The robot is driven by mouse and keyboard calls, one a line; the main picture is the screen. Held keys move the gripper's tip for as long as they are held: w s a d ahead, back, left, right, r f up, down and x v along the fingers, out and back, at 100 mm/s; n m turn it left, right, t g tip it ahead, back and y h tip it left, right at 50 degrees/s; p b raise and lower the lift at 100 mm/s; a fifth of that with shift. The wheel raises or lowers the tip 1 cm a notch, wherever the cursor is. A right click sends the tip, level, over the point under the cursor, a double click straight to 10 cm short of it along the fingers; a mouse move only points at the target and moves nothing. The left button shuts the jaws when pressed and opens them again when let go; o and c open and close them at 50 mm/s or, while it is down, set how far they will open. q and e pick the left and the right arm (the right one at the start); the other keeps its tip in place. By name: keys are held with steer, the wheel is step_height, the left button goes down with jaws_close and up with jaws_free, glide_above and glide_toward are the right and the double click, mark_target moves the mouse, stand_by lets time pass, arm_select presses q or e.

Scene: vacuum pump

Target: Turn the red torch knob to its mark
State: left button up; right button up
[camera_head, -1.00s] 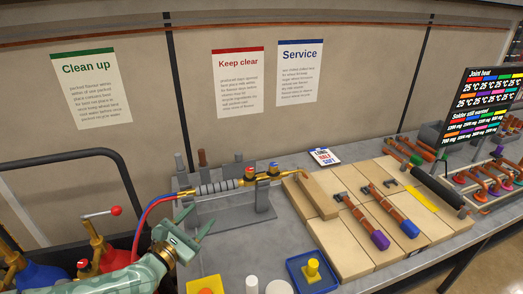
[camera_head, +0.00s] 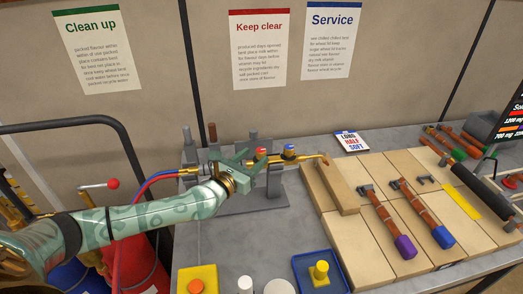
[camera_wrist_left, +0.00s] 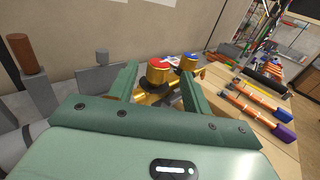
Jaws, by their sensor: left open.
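The red torch knob (camera_head: 261,151) sits on top of the brass torch, left of the blue knob (camera_head: 290,148). In the left wrist view the red knob (camera_wrist_left: 158,71) shows between my fingers, toward their far ends, with the blue knob (camera_wrist_left: 188,63) beyond. My left gripper (camera_head: 253,172) is open at the torch, its fingers on either side of the red knob in the wrist view. I cannot tell whether they touch it. The gripper hides part of the torch handle. The knob's mark is too small to make out. My right gripper is not in view.
The torch (camera_head: 310,159) rests on a grey stand, with red and blue hoses on its left. Wooden boards (camera_head: 350,238) with copper pipes lie to the right. A blue tray (camera_head: 299,275) with a yellow piece and a yellow block (camera_head: 183,280) stand at the front.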

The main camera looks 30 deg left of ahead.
mark_target(258, 153)
arm_select(q)
steer(key=w, duration=0.5)
steer(key=shift+d, duration=0.3)
